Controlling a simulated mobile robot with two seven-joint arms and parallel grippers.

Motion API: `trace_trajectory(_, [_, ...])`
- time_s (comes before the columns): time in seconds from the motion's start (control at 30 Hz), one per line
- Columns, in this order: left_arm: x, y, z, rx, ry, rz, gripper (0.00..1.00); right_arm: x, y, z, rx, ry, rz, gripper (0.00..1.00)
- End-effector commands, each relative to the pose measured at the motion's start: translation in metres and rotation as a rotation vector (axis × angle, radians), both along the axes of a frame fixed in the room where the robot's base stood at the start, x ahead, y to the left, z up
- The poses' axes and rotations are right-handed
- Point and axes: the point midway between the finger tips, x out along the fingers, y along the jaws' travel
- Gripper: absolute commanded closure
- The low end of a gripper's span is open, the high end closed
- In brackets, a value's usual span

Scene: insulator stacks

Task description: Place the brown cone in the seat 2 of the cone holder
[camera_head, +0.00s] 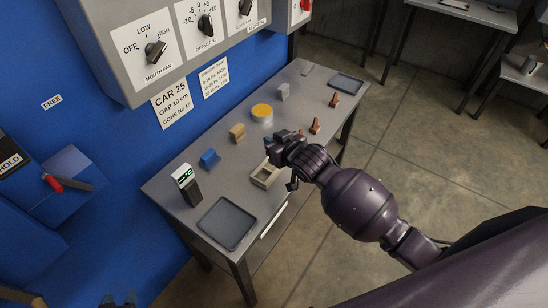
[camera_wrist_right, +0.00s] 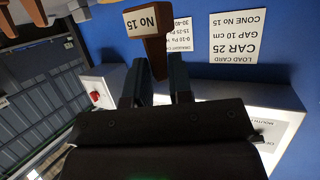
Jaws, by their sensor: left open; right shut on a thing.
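The brown cone (camera_wrist_right: 155,50), with a white "No 15" label, is in my right gripper (camera_wrist_right: 158,80) in the right wrist view. In the head view my right gripper (camera_head: 275,146) is over the table, just above and beside a beige, open-topped block (camera_head: 266,181) that looks like the cone holder. The gripper covers part of it, so I cannot tell its seat numbers; the held cone is not clear there. Two orange-brown cones stand on the table, one nearer (camera_head: 315,126) and one farther (camera_head: 334,100). My left gripper (camera_head: 118,301) barely shows at the bottom edge, open and away from the table.
A control box (camera_head: 165,40) overhangs the left side.

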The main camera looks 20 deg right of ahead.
Motion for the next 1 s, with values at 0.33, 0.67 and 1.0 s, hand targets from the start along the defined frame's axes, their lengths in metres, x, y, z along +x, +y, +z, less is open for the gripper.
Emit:
trace_trajectory(0.33, [-0.001, 0.000, -0.006, 0.000, 0.004, 0.000, 0.57, 0.000, 0.000, -0.033, -0.001, 0.002, 0.000, 1.00])
trace_trajectory(0.67, [-0.002, 0.000, -0.012, 0.000, 0.007, 0.001, 0.57, 0.000, 0.000, -0.064, 0.000, -0.001, 0.000, 1.00])
trace_trajectory(1.0, [-0.002, 0.000, -0.013, 0.000, 0.007, 0.001, 0.57, 0.000, 0.000, -0.067, 0.000, 0.000, 0.000, 1.00])
